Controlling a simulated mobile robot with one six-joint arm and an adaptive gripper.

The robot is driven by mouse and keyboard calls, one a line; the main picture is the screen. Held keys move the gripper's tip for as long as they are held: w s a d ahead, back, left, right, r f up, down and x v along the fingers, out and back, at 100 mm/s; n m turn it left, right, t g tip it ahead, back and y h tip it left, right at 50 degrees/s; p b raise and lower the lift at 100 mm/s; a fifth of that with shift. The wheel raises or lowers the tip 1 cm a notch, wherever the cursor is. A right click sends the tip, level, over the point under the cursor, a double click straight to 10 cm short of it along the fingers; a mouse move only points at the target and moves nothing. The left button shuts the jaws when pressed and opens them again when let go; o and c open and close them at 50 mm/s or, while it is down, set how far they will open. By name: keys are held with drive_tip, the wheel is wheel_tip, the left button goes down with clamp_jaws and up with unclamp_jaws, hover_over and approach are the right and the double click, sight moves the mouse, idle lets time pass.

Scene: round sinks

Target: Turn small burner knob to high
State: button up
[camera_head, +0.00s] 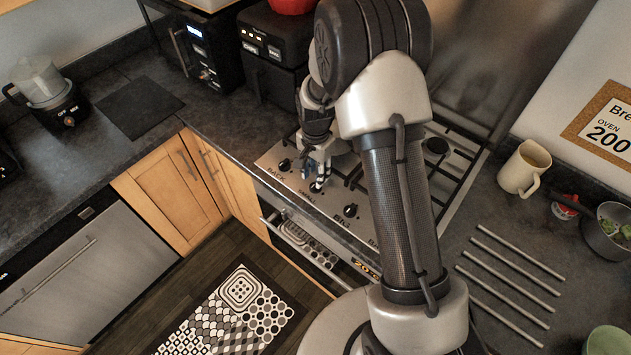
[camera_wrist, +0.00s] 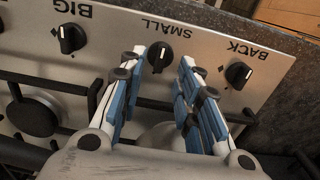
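The small burner knob (camera_wrist: 159,56) is black and round and sits on the steel stove panel under the label SMALL, which reads upside down in the wrist view. My gripper (camera_wrist: 164,58) is open, with one blue-padded finger on each side of the knob. There is a gap between each fingertip and the knob, and nothing is held. The knob's exact pointer angle is hard to read. In the head view, my gripper (camera_head: 320,180) is over the front panel of the stove at this knob and partly covers it.
The BIG knob (camera_wrist: 71,39) and the BACK knob (camera_wrist: 238,74) flank the small knob. The hob grates and burners (camera_head: 437,147) lie behind the panel. The oven (camera_head: 300,243) is below it. A cream mug (camera_head: 522,168) stands on the counter at the right.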

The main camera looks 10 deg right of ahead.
drive_tip(key=shift+f, duration=2.15)
clamp_jaws()
